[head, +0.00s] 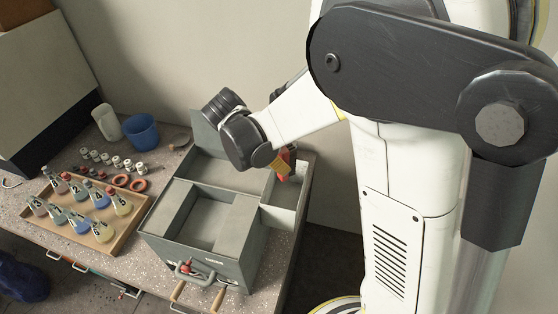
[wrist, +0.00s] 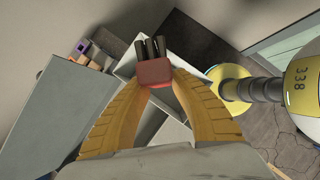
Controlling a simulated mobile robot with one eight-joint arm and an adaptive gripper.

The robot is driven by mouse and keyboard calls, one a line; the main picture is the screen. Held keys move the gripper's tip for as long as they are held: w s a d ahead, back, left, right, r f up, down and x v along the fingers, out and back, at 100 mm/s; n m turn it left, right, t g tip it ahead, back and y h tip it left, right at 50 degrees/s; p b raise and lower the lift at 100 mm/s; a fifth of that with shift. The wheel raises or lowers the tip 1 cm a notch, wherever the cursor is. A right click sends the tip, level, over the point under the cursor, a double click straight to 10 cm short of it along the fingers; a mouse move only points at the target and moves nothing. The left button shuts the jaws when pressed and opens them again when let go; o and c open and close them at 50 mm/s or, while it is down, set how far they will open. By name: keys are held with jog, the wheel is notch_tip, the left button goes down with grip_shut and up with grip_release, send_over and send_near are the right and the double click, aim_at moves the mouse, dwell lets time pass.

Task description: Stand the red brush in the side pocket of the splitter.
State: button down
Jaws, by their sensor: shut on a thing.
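The splitter is a grey box (head: 250,240) on the bench in the head view, with compartments and an open lid flap. Its side pocket (head: 290,215) is a pale open-topped box on its right side. My gripper (head: 283,162) is over the back part of this pocket. In the wrist view my gripper (wrist: 153,85) has its yellow fingers closed on the red brush (wrist: 154,72). Dark prongs stick out beyond the red part. The red brush also shows in the head view (head: 282,168), partly hidden by the fingers. I cannot tell whether its lower end is inside the pocket.
A wooden tray (head: 128,240) with several numbered flasks stands left of the splitter. Behind it are small white-capped jars, red rings (head: 121,180), a blue cup (head: 141,132) and a white cup (head: 107,122). The bench's right edge is close beside the pocket.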

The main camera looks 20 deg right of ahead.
notch_tip(320, 180, down, 11)
jog(key=b, duration=0.9)
jog(key=shift+f, duration=0.2)
jog(key=c, duration=1.1)
grip_release()
jog(key=shift+c, duration=0.2)
jog(key=shift+r, duration=0.1)
jog(key=v, duration=1.2)
